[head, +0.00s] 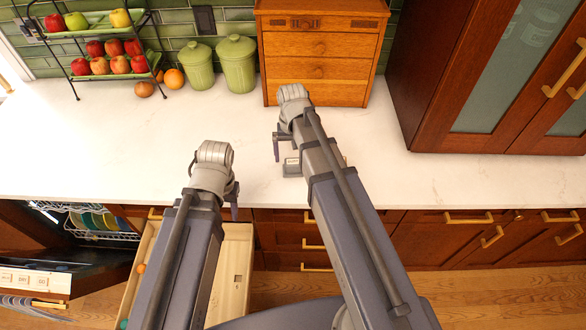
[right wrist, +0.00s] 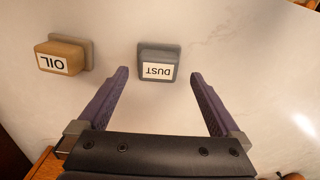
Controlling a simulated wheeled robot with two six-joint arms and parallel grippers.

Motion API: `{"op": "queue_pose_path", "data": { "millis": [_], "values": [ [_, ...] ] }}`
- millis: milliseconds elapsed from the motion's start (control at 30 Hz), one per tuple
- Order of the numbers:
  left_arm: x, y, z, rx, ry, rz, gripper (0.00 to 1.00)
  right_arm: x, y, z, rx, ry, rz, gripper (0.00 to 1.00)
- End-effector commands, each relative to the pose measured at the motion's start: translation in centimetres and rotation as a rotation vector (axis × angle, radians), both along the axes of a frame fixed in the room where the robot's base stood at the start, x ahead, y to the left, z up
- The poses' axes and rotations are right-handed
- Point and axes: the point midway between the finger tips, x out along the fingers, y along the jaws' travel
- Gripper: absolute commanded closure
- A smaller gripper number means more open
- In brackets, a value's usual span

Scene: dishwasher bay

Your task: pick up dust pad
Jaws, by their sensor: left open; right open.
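The dust pad (right wrist: 158,62) is a small grey block with a white DUST label. It lies on the white counter. In the head view the dust pad (head: 291,168) shows just left of my right forearm, which partly covers it. My right gripper (right wrist: 159,76) is open and empty. In the right wrist view its fingertips lie on either side of the dust pad's labelled face, with gaps on both sides. My left gripper (head: 213,200) is open near the counter's front edge, with its fingers mostly hidden by its wrist.
A tan oil pad (right wrist: 62,56) lies beside the dust pad. Wooden drawers (head: 319,70), green canisters (head: 238,63) and a fruit rack (head: 108,66) stand behind. An open drawer (head: 236,275) is below, with an open dishwasher (head: 40,278) at left. The left counter is clear.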

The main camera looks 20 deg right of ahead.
Motion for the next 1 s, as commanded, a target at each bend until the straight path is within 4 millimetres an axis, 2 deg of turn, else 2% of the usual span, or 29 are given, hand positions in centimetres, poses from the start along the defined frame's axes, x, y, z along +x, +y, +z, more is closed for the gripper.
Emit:
{"op": "queue_pose_path", "data": {
  "millis": [33,333,667,1000],
  "values": [
    [0.0,0.0,-0.9,0.0,0.0,0.0,0.5,-0.1,0.0,-0.9,0.0,0.0,0.0,0.0],
    [0.0,0.0,-4.5,0.0,0.0,0.001,0.5,-0.2,-0.2,-4.5,0.0,0.0,0.0,0.0],
    [0.0,0.0,-4.6,0.0,0.0,0.001,0.5,-0.2,-0.2,-4.6,0.0,0.0,0.0,0.0],
    [0.0,0.0,-4.6,0.0,0.0,0.001,0.5,-0.2,-0.2,-4.6,0.0,0.0,0.0,0.38]
  ]
}}
